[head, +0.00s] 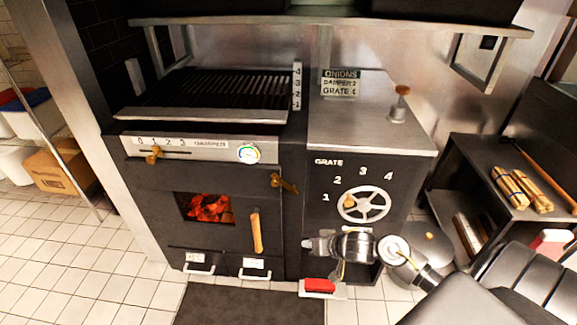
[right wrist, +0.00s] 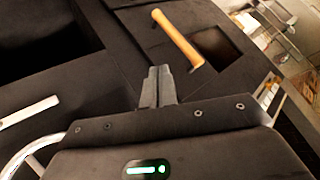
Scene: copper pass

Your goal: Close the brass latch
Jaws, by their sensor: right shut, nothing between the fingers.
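The brass latch (head: 285,184) is on the dark front of the grill, at the upper right of the fire door, and slants down to the right. The fire door (head: 220,237) has a window with glowing coals and an upright wooden handle (head: 256,232). My right gripper (head: 306,245) is shut and empty, low in front of the grill, below the latch and right of the handle. In the right wrist view its closed fingers (right wrist: 158,84) point toward the dark front, with the wooden handle (right wrist: 178,40) beyond. I cannot make out the latch there. My left gripper is out of view.
The grate wheel (head: 363,205) is just above my right forearm. The damper slider (head: 153,155) and a gauge (head: 249,153) sit above the door. A red brush (head: 320,286) lies below the gripper. A shelf (head: 490,170) with wood bundles stands at right.

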